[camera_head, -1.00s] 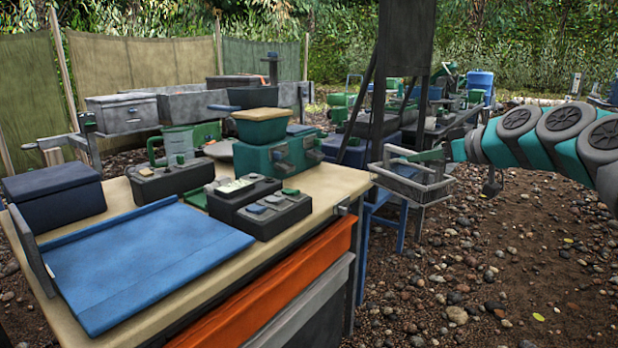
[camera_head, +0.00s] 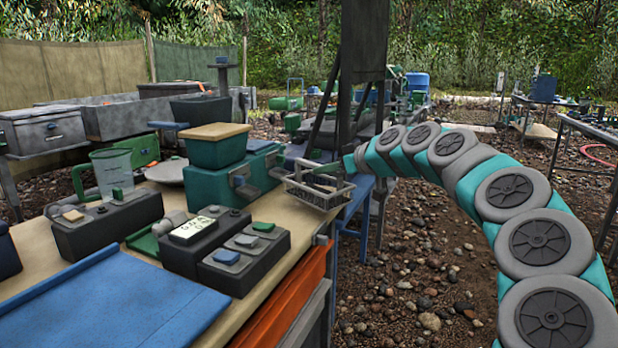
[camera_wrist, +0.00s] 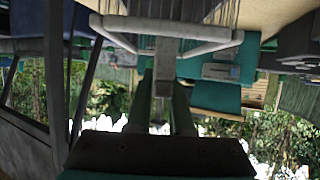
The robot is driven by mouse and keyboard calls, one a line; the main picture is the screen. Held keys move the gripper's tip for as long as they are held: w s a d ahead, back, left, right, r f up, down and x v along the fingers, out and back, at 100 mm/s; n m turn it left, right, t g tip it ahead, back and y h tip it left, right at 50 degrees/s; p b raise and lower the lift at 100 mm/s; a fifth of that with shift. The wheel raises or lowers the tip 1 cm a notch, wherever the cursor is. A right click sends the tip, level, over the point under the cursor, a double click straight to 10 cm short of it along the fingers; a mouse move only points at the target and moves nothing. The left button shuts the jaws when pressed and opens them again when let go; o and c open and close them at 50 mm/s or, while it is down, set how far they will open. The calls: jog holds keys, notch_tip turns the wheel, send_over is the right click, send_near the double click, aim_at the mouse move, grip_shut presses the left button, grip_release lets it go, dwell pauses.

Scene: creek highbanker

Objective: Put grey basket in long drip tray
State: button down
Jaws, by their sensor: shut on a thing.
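The grey basket (camera_head: 318,190) is a small open wire-sided tray, held in the air by the right edge of the wooden table. My gripper (camera_head: 338,168) is shut on its rim or handle from the right. In the wrist view the basket (camera_wrist: 165,32) hangs at the top, its grey grip part between my two green fingers (camera_wrist: 162,85). I cannot tell for sure which thing is the long drip tray. A long grey trough (camera_head: 110,122) stands at the back left, and a flat blue tray or sheet (camera_head: 130,310) lies on the near table.
The table (camera_head: 40,235) carries dark boxes (camera_head: 205,240), a clear jug (camera_head: 112,170) and a green machine with a tub (camera_head: 217,148) close left of the basket. A dark post (camera_head: 360,60) rises behind it. Gravel ground (camera_head: 420,270) lies open to the right.

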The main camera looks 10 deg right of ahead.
aim_at(299, 179)
jog(key=shift+x, duration=1.6)
jog(key=shift+w+a+f, duration=0.35)
jog(key=shift+w+f, duration=0.1)
jog(key=shift+f, duration=0.1)
jog(key=shift+w+a+f, duration=0.35)
jog(key=shift+w+f, duration=0.15)
jog(key=shift+f, duration=0.1)
jog(key=c, duration=0.8)
grip_release()
